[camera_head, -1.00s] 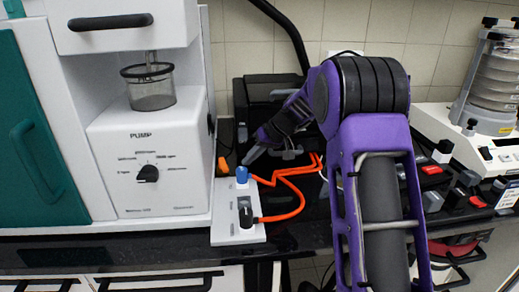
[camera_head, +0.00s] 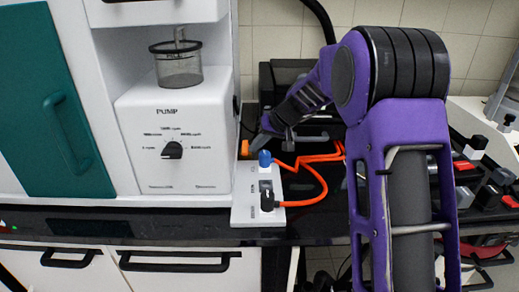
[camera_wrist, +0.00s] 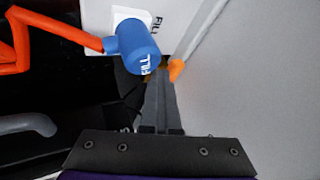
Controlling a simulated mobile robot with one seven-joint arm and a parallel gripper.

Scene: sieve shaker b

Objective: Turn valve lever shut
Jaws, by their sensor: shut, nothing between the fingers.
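A blue cylinder marked FILL (camera_head: 264,158) stands on the back part of a white plate (camera_head: 258,216) at the pump's right side. It shows large in the wrist view (camera_wrist: 138,47), with an orange hose joined to its left side. A small orange piece (camera_head: 245,147) lies behind and left of it, and in the wrist view (camera_wrist: 176,70) it is close to the right of my fingertips. My gripper (camera_head: 254,145) is shut and empty, just behind the blue cylinder. In the wrist view my gripper's fingers (camera_wrist: 160,78) point past its lower right side; contact cannot be told. Which piece is the valve lever is unclear.
The white pump unit (camera_head: 180,115) stands close on the left, its wall near my fingers. Orange hoses (camera_head: 315,160) run right from the plate; one joins a black fitting (camera_head: 267,196). A black machine (camera_head: 290,75) stands behind. Small coloured blocks (camera_head: 465,165) are at right.

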